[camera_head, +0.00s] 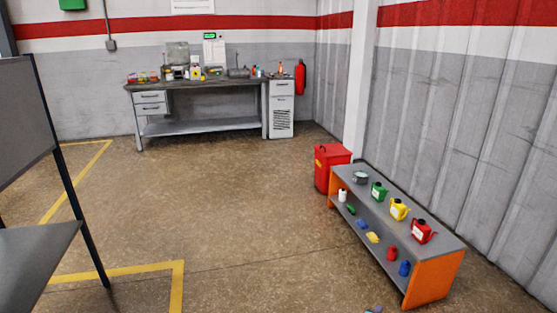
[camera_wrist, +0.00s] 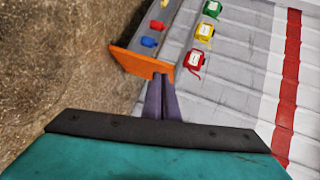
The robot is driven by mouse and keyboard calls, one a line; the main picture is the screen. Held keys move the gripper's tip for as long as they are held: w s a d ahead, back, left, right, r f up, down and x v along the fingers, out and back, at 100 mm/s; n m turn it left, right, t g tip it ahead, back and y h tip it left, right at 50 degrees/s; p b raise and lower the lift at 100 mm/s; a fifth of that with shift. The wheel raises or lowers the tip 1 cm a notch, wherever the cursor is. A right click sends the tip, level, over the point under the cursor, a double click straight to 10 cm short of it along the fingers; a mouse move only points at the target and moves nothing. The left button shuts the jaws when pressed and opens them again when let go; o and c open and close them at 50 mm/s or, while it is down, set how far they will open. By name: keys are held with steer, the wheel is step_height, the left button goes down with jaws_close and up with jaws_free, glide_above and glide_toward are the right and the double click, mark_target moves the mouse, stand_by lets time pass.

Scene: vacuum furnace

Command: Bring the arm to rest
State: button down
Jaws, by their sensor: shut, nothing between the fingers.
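My gripper (camera_wrist: 161,98) shows in the wrist view. Its two dark purple fingers are together, with nothing between them. Beyond the fingertips the wrist view shows the orange end panel (camera_wrist: 140,63) of a low shelf, apart from or behind the fingers; I cannot tell the exact gap. In the head view the arm is mostly out of frame; a small purplish piece at the bottom edge (camera_head: 373,309) may be the fingertips.
A workbench (camera_head: 200,126) is at the back wall. A dark frame (camera_head: 75,190) stands at left. The middle floor is clear.

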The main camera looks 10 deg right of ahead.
steer(key=s+a+f+n+g+y+p, duration=0.15)
steer(key=a+n+y, duration=0.3)
steer(key=a, duration=0.75)
steer(key=s+a+f+n+y+p, duration=0.2)
steer(key=a+n+y+p, duration=0.3)
steer(key=a, duration=0.7)
steer(key=s+a+f+n+g+y, duration=0.1)
steer(key=s+a+f+n+g, duration=0.15)
steer(key=s+a+n, duration=0.35)
steer(key=s+r+n+g, duration=0.1)
steer(key=s+n+g, duration=0.4)
steer(key=s, duration=0.9)
steer(key=s+r+n+g, duration=0.1)
steer(key=s+n+g, duration=0.3)
steer(key=s, duration=1)
steer(key=g+h, duration=0.1)
steer(key=g, duration=0.2)
steer(key=shift+s+d+r+n+p, duration=0.15)
steer(key=shift+s+r+n+p, duration=0.15)
steer(key=shift+s+n+p, duration=0.05)
steer(key=shift+d, duration=0.1)
